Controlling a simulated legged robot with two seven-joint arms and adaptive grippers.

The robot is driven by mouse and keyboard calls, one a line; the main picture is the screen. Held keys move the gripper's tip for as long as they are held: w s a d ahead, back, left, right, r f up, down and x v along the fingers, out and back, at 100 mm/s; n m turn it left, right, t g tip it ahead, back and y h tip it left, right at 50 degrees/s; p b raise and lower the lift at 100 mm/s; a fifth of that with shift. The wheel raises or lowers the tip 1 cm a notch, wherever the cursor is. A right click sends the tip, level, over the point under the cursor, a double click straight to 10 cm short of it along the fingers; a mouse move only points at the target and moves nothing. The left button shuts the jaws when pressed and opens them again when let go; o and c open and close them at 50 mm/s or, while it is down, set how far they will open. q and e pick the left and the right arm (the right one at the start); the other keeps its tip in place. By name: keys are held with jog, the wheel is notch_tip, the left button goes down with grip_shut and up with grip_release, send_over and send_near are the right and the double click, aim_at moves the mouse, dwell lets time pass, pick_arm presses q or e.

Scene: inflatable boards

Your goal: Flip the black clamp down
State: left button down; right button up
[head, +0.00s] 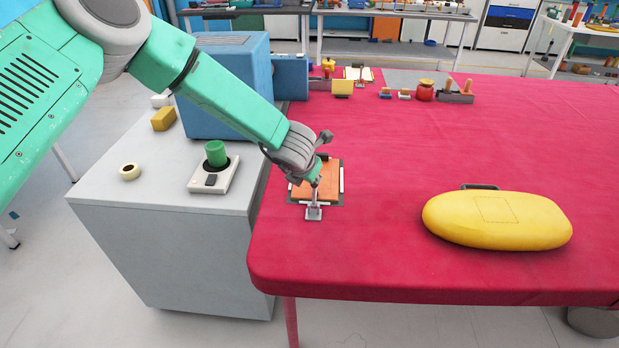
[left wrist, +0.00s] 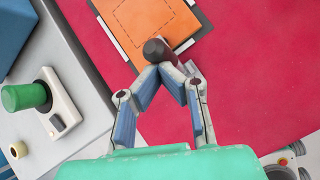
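An orange board (head: 318,188) lies on a dark base on the red table, with a small clamp (head: 314,213) at its front edge. The clamp's grey metal lever stands up from its foot. In the left wrist view the clamp's dark rounded handle end (left wrist: 157,49) shows just beyond the fingertips, over the edge of the orange board (left wrist: 150,18). My left gripper (head: 313,178) is low over the board, at the clamp. Its blue-padded fingers (left wrist: 165,72) come together at the tips, by the handle. Whether they grasp it is hidden. My right gripper is not in view.
A yellow inflatable (head: 497,221) lies on the red table (head: 400,160) to the right. A grey cabinet (head: 150,205) at the left bears a blue box (head: 220,85), a green cylinder (head: 216,153) in a holder and a tape roll (head: 130,171). The table between board and inflatable is clear.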

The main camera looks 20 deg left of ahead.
pick_arm(q)
jog(key=shift+w+a+r, duration=0.25)
jog(key=shift+w+r, duration=0.1)
jog(key=shift+w, duration=0.05)
jog(key=shift+w+r, duration=0.1)
jog(key=shift+w, duration=0.05)
jog(key=shift+r, duration=0.1)
notch_tip(320, 180, up, 9)
jog(key=a+p, duration=0.1)
jog(key=p, duration=0.6)
jog(key=shift+s+f, duration=0.2)
jog(key=shift+s, duration=0.15)
jog(key=shift+a, duration=0.1)
